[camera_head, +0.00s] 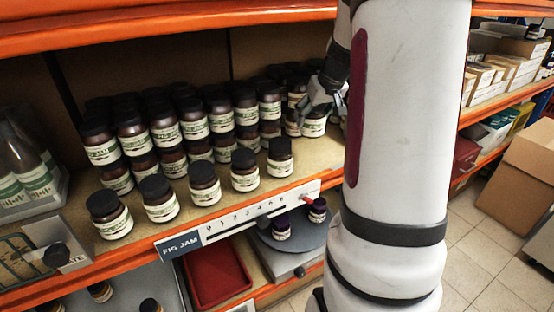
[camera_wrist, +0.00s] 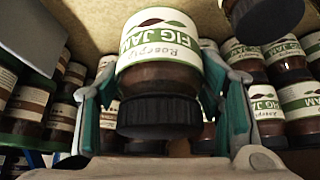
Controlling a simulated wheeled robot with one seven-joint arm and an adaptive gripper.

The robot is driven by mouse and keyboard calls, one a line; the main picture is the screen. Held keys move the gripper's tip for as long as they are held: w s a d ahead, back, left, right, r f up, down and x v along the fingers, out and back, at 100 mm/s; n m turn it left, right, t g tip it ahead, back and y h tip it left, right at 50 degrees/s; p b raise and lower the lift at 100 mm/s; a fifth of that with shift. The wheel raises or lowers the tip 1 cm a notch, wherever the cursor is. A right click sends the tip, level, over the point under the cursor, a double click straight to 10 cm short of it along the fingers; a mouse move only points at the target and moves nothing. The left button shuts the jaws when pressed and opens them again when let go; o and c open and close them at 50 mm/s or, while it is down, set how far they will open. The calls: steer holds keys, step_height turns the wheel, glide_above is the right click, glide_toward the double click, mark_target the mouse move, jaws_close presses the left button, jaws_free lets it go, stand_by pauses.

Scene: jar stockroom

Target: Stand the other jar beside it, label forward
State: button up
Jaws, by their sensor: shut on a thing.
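My gripper (camera_head: 318,98) is at the right end of the fig jam stock on the shelf, partly hidden behind my arm. It is shut on a fig jam jar (camera_wrist: 160,78), with a finger on each side of it in the wrist view. This jar has a black lid and a white and green label facing the wrist camera. In the head view a front row of similar jars (camera_head: 204,185) stands along the shelf edge, labels outward. The row's rightmost clear jar (camera_head: 280,158) is left of my gripper. Whether the held jar touches the shelf is unclear.
Stacked jars (camera_head: 165,135) fill the shelf behind the front row. A FIG JAM strip (camera_head: 240,222) with numbers runs along the edge. Cardboard boxes (camera_head: 520,170) are at right.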

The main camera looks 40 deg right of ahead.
step_height(320, 180, down, 9)
steer(key=shift+f, duration=0.2)
stand_by(0.3)
steer(key=shift+f, duration=0.1)
steer(key=o, duration=1.8)
